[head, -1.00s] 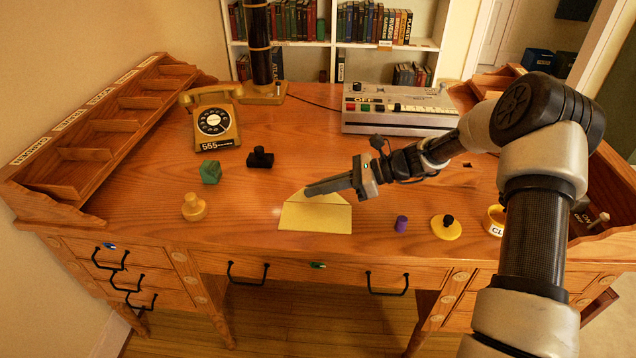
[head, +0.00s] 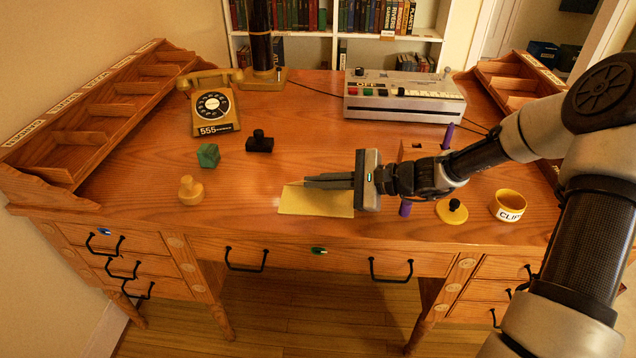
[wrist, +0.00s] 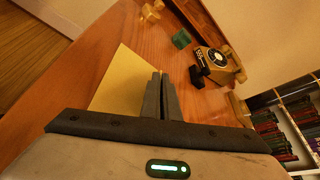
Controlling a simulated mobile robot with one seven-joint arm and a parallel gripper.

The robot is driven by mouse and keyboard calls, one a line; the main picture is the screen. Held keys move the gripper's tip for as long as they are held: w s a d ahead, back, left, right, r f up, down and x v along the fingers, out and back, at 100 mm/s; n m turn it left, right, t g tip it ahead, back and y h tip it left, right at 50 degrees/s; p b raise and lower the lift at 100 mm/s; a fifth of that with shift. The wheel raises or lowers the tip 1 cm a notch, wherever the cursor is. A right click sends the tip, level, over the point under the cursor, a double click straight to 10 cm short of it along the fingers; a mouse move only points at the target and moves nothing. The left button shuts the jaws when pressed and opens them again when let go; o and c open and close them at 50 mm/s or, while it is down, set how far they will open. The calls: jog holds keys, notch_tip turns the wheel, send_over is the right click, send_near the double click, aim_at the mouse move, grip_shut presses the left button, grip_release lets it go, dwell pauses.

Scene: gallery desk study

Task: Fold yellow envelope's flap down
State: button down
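The yellow envelope (head: 315,203) lies flat near the front edge of the desk, left of my gripper's body. My gripper (head: 306,182) is low over the envelope's far side, its fingers pointing left and close together with nothing seen between them. The fingers cover much of the flap area, so I cannot tell whether the flap is up or folded. In the wrist view the envelope (wrist: 122,80) shows as a plain yellow sheet left of the closed fingers (wrist: 160,74). Whether the fingers touch the paper is not clear.
A yellow stamp (head: 190,191), a green block (head: 208,155) and a black stamp (head: 260,143) stand left and behind. The telephone (head: 213,106) is farther back. The desk's middle is clear.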

dwell(0.3)
jog(key=c, duration=2)
grip_release()
jog(key=p+v, duration=0.4)
jog(key=v, duration=1.3)
jog(key=shift+s+d, duration=0.15)
jog(key=shift+d, duration=0.1)
